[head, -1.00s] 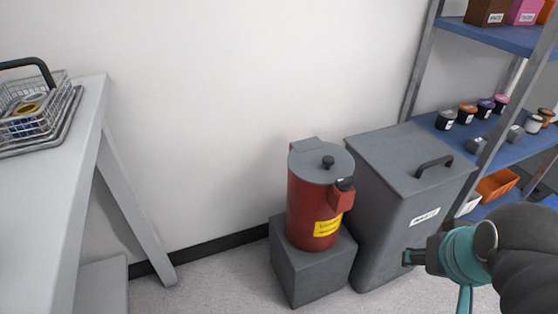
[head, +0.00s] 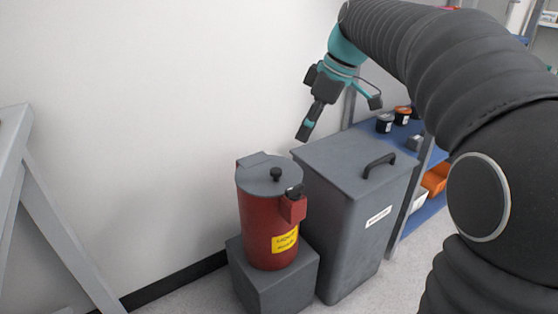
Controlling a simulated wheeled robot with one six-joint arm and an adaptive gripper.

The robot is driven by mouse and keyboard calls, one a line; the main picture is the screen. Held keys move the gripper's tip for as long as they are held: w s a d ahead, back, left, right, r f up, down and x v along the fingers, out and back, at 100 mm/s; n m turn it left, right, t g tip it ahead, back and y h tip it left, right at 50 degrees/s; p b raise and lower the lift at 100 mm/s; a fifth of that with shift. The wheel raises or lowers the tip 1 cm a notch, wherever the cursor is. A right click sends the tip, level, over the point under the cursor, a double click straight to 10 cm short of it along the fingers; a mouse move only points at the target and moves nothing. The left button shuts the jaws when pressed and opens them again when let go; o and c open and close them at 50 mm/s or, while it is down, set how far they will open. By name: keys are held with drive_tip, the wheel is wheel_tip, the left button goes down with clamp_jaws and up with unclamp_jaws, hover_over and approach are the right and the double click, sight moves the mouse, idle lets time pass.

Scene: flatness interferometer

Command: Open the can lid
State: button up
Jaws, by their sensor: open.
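The red can (head: 262,226) stands upright on a grey block. A grey hinge-like plate shows at the lid's back left. A red bracket with a black top sticks out at the can's front right, above a yellow label. My gripper (head: 340,119) is open and empty, above and to the right of the can, over the back part of the grey bin. It is apart from the lid.
A grey bin (head: 346,226) with a flat lid and black handle stands close at the can's right. The grey block (head: 277,282) bears the can. A blue shelf (head: 424,157) with small jars is behind at right.

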sight(277, 170)
drive_tip(key=shift+n, duration=0.8)
drive_tip(key=b+x, duration=0.1)
drive_tip(key=x, duration=0.3)
drive_tip(key=w+x, duration=0.1)
drive_tip(key=x, duration=0.4)
drive_tip(key=a+b+x, duration=0.1)
drive_tip(key=x, duration=0.4)
drive_tip(key=shift+w+a+r+b, duration=0.1)
drive_tip(key=shift+w+a+b, duration=0.1)
drive_tip(key=shift+w+b, duration=0.15)
clamp_jaws()
